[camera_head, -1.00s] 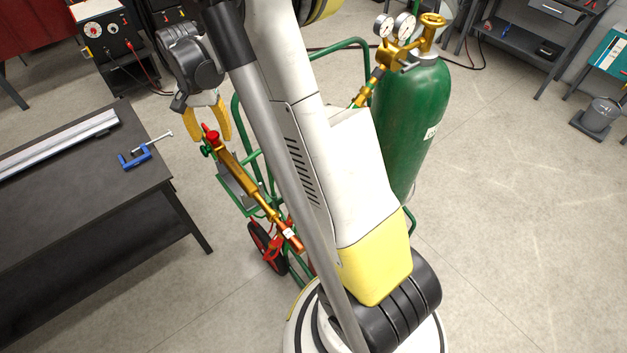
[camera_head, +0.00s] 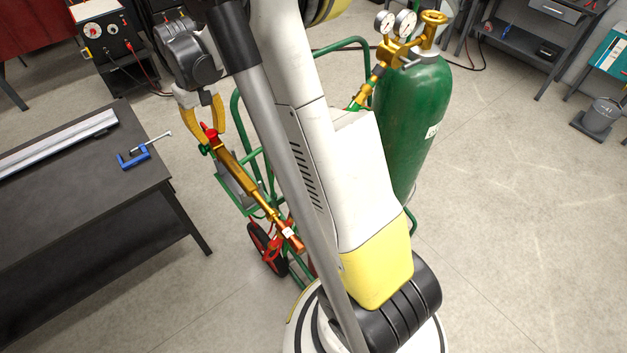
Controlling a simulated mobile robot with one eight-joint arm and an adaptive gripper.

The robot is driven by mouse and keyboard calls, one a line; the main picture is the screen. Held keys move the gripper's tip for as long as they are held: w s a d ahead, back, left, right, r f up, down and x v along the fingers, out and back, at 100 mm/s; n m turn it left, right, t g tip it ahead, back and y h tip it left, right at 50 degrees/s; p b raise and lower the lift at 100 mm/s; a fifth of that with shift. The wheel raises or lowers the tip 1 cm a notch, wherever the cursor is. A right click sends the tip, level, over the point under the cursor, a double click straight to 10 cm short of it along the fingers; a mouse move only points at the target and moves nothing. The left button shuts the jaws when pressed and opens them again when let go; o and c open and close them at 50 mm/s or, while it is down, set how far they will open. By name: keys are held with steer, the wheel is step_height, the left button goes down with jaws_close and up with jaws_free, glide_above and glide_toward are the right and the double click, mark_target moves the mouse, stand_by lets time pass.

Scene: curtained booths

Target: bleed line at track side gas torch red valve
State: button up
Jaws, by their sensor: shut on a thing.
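The gas torch is a brass body (camera_head: 238,180) slanting down to the right to an orange-red end, mounted at the green cart (camera_head: 237,113). Its red valve (camera_head: 210,134) is at the upper left end, with a green valve (camera_head: 206,150) just below it. My gripper (camera_head: 208,127) has yellow fingers pointing down, one on each side of the red valve, and is shut on it. The fingers partly cover the valve, so the exact contact is hard to see.
A dark table (camera_head: 110,190) with a blue clamp (camera_head: 133,157) and a metal rail stands close at left. A green gas cylinder (camera_head: 412,115) with gauges stands on the right. A welding machine (camera_head: 105,40) is at the back left.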

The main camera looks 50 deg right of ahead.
steer(key=n, duration=0.4)
steer(key=shift+n+b, duration=0.3)
steer(key=shift+b, duration=0.05)
stand_by(1.8)
steer(key=m, duration=0.6)
steer(key=shift+m+b, duration=0.35)
steer(key=shift+m, duration=0.05)
steer(key=m, duration=0.2)
steer(key=shift+m, duration=0.3)
